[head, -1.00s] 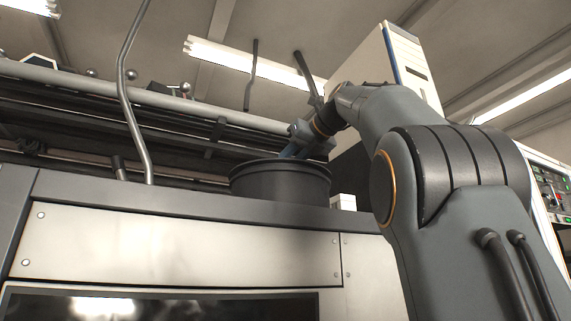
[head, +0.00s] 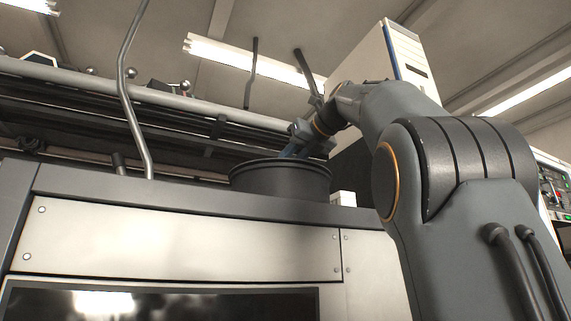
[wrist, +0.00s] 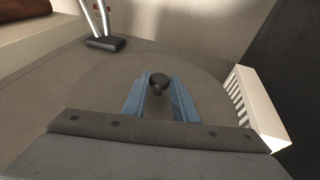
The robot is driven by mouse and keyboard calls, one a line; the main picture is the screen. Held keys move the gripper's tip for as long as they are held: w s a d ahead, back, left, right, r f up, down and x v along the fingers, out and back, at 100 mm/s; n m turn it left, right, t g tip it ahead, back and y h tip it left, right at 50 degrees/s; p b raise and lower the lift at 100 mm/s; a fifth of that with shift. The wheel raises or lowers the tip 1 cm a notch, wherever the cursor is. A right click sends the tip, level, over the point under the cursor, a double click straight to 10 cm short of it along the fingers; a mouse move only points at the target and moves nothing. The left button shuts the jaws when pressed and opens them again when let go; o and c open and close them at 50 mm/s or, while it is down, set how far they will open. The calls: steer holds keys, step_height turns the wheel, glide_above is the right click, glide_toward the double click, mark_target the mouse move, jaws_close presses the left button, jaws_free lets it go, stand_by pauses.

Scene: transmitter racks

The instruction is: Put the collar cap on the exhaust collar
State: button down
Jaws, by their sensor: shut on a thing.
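The collar cap (wrist: 110,90) is a wide, flat, grey-brown disc with a small black knob in the wrist view. My gripper (wrist: 160,90) is shut on the knob, with a blue finger on each side. In the head view my gripper (head: 292,150) is over a dark, round, rimmed shape (head: 280,180) above the cabinet's top edge. I cannot tell there where the cap ends and the exhaust collar begins, or whether they touch. The disc hides whatever is beneath it in the wrist view.
The cabinet (head: 180,240) fills the front. A bent metal pipe (head: 131,90) rises left of the round shape. A white slotted box (wrist: 255,105) stands close to the disc's right edge. A dark foot with metal rods (wrist: 105,42) is at upper left.

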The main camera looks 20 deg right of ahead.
stand_by(0.4)
steer(key=c, duration=1.3)
jaws_free()
steer(key=shift+c, duration=0.2)
steer(key=shift+f, duration=0.1)
steer(key=b+v, duration=0.1)
steer(key=v, duration=0.6)
steer(key=shift+s+d, duration=0.15)
steer(key=shift+s, duration=0.25)
